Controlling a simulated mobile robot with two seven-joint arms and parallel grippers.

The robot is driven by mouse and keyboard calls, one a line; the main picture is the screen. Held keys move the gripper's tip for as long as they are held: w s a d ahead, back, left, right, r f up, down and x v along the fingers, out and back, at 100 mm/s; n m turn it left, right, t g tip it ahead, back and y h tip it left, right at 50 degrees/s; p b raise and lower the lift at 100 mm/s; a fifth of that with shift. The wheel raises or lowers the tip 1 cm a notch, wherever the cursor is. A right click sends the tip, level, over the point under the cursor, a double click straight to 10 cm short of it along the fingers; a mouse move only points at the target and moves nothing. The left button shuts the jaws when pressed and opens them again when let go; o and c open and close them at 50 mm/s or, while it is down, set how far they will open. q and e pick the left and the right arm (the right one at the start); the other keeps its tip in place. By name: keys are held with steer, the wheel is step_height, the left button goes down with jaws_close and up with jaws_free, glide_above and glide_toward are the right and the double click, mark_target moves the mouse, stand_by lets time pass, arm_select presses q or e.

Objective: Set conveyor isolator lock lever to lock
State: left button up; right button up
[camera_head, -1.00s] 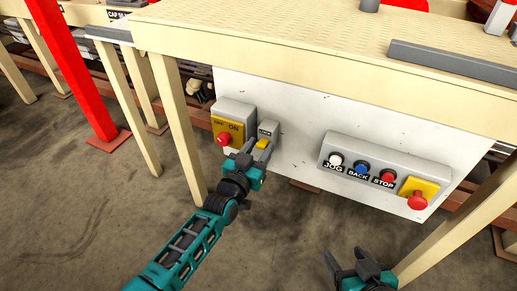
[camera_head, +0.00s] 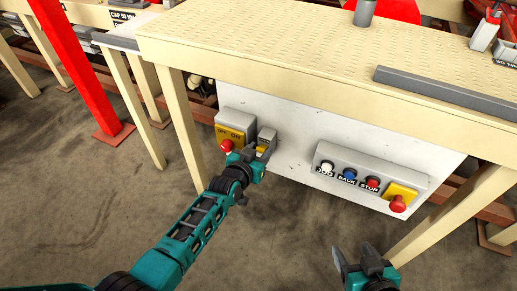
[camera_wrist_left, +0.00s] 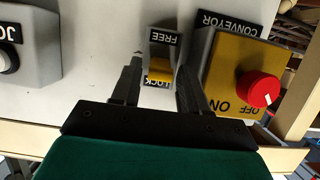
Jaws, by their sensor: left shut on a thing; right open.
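The yellow lock lever (camera_wrist_left: 160,72) sits on a small grey housing (camera_head: 266,137) on the white panel. In the left wrist view, which is upside down, its yellow handle lies close to the LOCK label (camera_wrist_left: 158,83), with the FREE label (camera_wrist_left: 163,38) at the other end. My left gripper (camera_head: 251,154) is at the lever, a finger on each side, shut on it; it partly hides the lever in the head view. The yellow-faced conveyor isolator (camera_head: 233,127), with a red knob (camera_wrist_left: 259,89), is beside it. My right gripper (camera_head: 356,262) is open and empty at the lower right.
A grey button box (camera_head: 371,174) with JOG, BACK and STOP buttons and a red mushroom button (camera_head: 397,203) is on the panel's right. The table top (camera_head: 270,45) overhangs the panel. A table leg (camera_head: 186,132) stands left of the isolator. Open floor lies in front.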

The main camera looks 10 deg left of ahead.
arm_select(q)
steer(key=o, duration=0.8)
steer(key=shift+c, duration=0.2)
steer(key=shift+s+a+r+p, duration=0.2)
steer(key=shift+s+p, duration=0.15)
steer(key=shift+s, duration=0.2)
steer(key=p+v, duration=0.3)
steer(key=v, duration=0.8)
steer(key=shift+s+r, duration=0.2)
steer(key=shift+s, duration=0.15)
steer(key=shift+a, duration=0.1)
steer(key=s+a+f+g+y, duration=0.1)
steer(key=s+a, duration=0.2)
steer(key=s, duration=0.4)
steer(key=s+a+n+g+y, duration=0.1)
steer(key=s+a, duration=0.3)
steer(key=s, duration=0.3)
steer(key=shift+a+f+g, duration=0.25)
steer(key=shift+f+g, duration=0.15)
